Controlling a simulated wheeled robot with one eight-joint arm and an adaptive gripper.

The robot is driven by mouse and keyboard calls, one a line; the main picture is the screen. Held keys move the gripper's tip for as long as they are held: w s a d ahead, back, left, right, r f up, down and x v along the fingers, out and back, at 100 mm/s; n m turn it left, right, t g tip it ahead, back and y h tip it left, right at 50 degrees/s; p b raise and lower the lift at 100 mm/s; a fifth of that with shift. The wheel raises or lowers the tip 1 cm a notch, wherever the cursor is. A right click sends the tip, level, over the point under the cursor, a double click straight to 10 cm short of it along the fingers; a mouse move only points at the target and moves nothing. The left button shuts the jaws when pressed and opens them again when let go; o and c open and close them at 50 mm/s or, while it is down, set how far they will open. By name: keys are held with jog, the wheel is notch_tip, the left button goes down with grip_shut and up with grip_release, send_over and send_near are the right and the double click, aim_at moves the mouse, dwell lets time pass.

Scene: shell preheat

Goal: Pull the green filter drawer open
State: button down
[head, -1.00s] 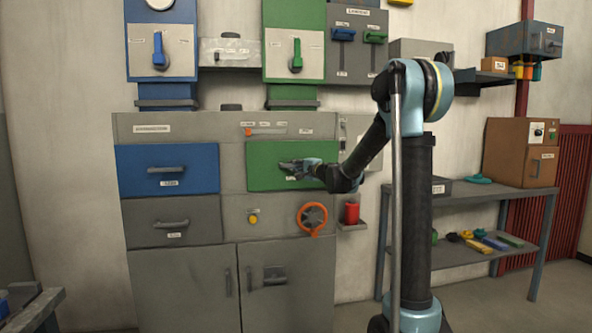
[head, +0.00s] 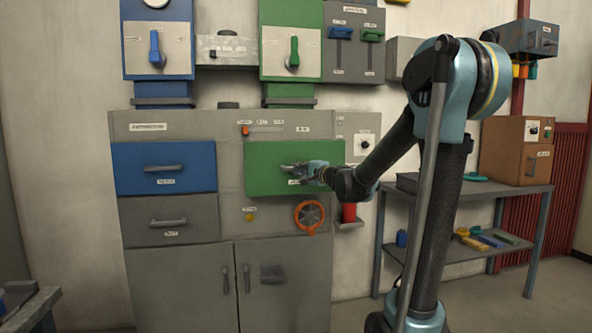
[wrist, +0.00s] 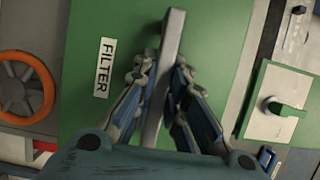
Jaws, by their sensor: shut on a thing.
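The green filter drawer (head: 265,182) is in the right half of the grey cabinet, and its front appears to stand a little out from the cabinet face. In the wrist view its green front (wrist: 90,30) fills the middle, with a white FILTER label (wrist: 104,67). Its grey bar handle (wrist: 171,40) runs between the fingers of my gripper (wrist: 158,75). My gripper is shut on this handle, one finger on each side. In the head view my gripper (head: 290,169) covers most of the handle. How far the drawer is out is hard to judge.
A blue drawer (head: 135,178) and a grey drawer (head: 140,230) are at left. An orange handwheel (head: 298,221) sits below the green drawer. A red cup (head: 349,212) stands on a small side shelf. A grey table (head: 500,196) is at right.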

jog(key=s+d, duration=0.3)
jog(key=s, duration=0.6)
jog(key=shift+s+f, duration=0.15)
jog(key=shift+s, duration=0.1)
jog(key=c, duration=1.6)
grip_release()
jog(key=shift+w+a, duration=0.1)
jog(key=v, duration=1.2)
jog(key=shift+a, duration=0.1)
